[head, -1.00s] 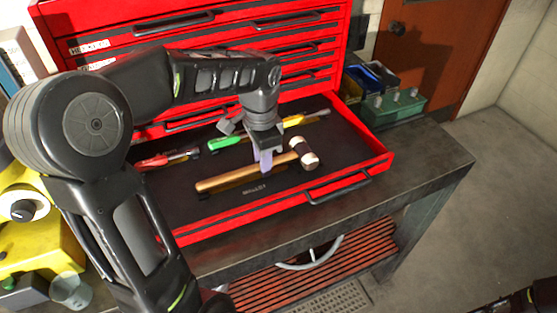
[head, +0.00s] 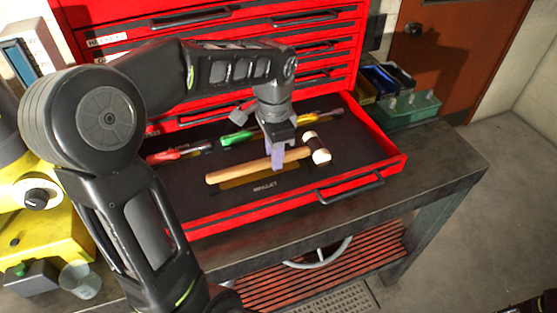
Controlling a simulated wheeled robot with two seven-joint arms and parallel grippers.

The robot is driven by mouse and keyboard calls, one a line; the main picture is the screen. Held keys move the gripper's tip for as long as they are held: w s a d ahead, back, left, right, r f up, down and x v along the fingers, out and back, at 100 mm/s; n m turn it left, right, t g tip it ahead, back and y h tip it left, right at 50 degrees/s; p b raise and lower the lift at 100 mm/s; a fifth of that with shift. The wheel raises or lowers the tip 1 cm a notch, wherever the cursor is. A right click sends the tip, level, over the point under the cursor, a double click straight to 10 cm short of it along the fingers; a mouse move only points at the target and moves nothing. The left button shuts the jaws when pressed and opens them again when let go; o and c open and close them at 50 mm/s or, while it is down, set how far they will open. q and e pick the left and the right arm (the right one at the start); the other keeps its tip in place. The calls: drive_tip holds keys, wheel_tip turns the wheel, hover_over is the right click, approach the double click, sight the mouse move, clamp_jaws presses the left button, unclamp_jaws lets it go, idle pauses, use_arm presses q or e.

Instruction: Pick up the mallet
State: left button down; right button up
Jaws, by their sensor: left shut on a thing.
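The mallet (head: 237,172) has a light wooden handle and a dark head with pale ends, at the right end of the handle. It is over the open red drawer (head: 400,160), above a dark strip marked with its label. My left gripper (head: 278,160) points down and is shut on the handle, close to the head. The mallet looks slightly raised above the drawer floor.
Red-handled (head: 163,156) and green-handled (head: 236,137) screwdrivers lie behind the mallet in the drawer. Green and blue bins (head: 408,108) stand on the bench to the right. A yellow machine (head: 40,240) is at the left.

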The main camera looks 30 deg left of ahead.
use_arm(q)
wheel_tip(320, 180, up, 9)
idle(0.3)
